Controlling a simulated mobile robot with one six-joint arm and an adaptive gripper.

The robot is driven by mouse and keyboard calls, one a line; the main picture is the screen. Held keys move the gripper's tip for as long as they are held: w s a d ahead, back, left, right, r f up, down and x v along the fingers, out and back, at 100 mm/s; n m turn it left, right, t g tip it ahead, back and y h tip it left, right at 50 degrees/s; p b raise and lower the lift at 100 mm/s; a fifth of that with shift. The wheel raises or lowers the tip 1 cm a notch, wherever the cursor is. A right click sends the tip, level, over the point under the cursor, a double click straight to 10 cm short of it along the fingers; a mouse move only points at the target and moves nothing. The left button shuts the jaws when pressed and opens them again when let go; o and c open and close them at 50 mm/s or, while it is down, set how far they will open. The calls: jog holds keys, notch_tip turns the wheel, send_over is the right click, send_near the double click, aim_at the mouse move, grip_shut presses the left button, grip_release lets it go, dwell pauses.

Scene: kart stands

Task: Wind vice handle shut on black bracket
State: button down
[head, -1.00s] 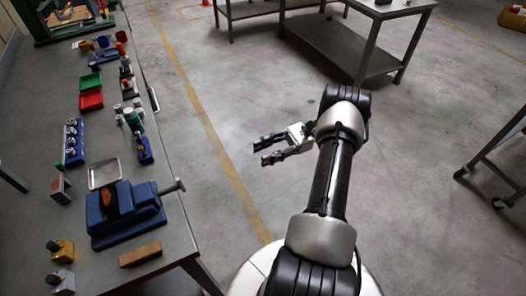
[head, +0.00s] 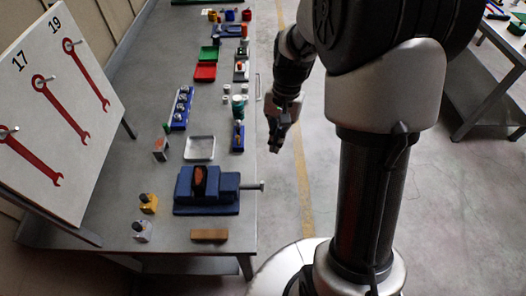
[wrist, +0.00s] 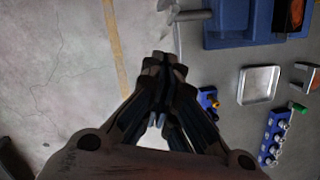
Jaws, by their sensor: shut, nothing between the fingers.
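The blue vice (head: 208,191) stands near the bench's front right edge in the head view. Its grey handle (head: 254,186) sticks out to the right, past the bench edge. A dark piece with an orange-brown face (head: 200,180) stands at the vice jaws; I cannot tell whether it is the black bracket or whether the jaws touch it. The vice shows partly at the top right of the wrist view (wrist: 235,24). My gripper (head: 276,143) is shut and empty, pointing down beside the bench edge, beyond the handle and apart from it.
A brown block (head: 209,235) lies in front. A tool board (head: 62,105) leans at left.

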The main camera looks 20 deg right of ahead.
notch_tip(320, 180, up, 2)
jog(key=w+a+n+t, duration=0.1)
jog(key=a+n, duration=0.1)
jog(key=h+b, duration=0.1)
jog(key=b, duration=0.3)
send_over(250, 187)
jog(key=w+d, duration=0.2)
jog(key=d, duration=0.3)
notch_tip(250, 187, down, 10)
jog(key=shift+d+f, duration=0.15)
jog(key=shift+f, duration=0.05)
jog(key=shift+s, duration=0.2)
jog(key=shift+s+a+p, duration=0.35)
jog(key=shift+s+p, duration=0.1)
jog(key=shift+s, duration=0.45)
